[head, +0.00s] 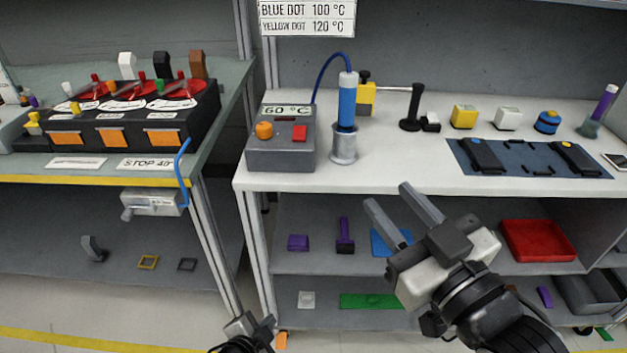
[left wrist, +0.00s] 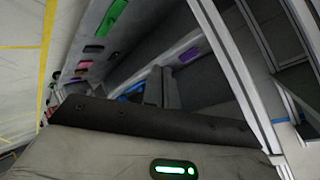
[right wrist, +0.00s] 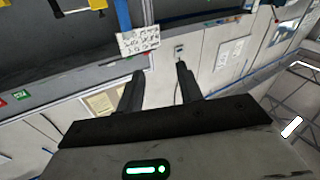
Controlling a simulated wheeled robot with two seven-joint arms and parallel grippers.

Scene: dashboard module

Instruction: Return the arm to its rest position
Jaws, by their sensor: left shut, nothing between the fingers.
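My right gripper (head: 392,196) reaches up in front of the right workbench, its two fingers apart with nothing between them. In the right wrist view its fingers (right wrist: 157,72) also stand apart, empty, against a wall. My left gripper (head: 247,326) is low at the bottom edge of the head view, below the gap between the two benches, and only partly visible. In the left wrist view its fingers (left wrist: 160,80) are together and hold nothing. Neither gripper touches a bench.
The white bench top (head: 400,165) holds a grey control box (head: 282,150), a blue soldering-iron-like tool (head: 347,100) and a dark blue mat (head: 525,160). The lower shelf carries a red tray (head: 540,240). The left bench holds a black box with red discs (head: 115,125).

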